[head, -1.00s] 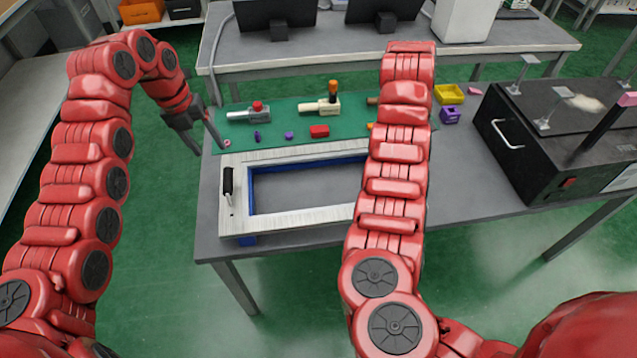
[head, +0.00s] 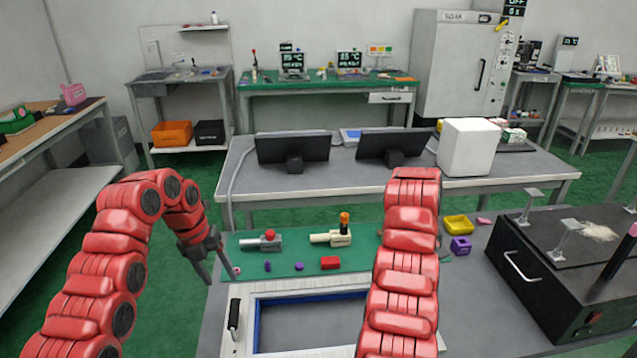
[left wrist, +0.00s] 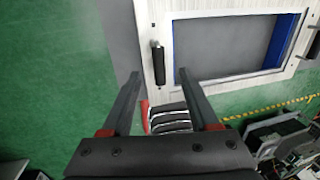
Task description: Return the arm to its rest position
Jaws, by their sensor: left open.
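My left arm comes in from the left in the head view, bent over at the top. Its gripper (head: 212,257) hangs down by the left edge of the table, beside the green mat (head: 290,270). In the left wrist view the left gripper (left wrist: 158,88) has its two fingers apart with nothing between them. A black upright handle (left wrist: 158,62) on the white frame lies ahead of the fingers, apart from them; it also shows in the head view (head: 234,314). My right arm rises through the middle of the head view. Its gripper is not visible.
On the mat stand a grey lever fixture with a red knob (head: 262,242), a cream one with an orange-topped lever (head: 335,236), and a red block (head: 330,263).

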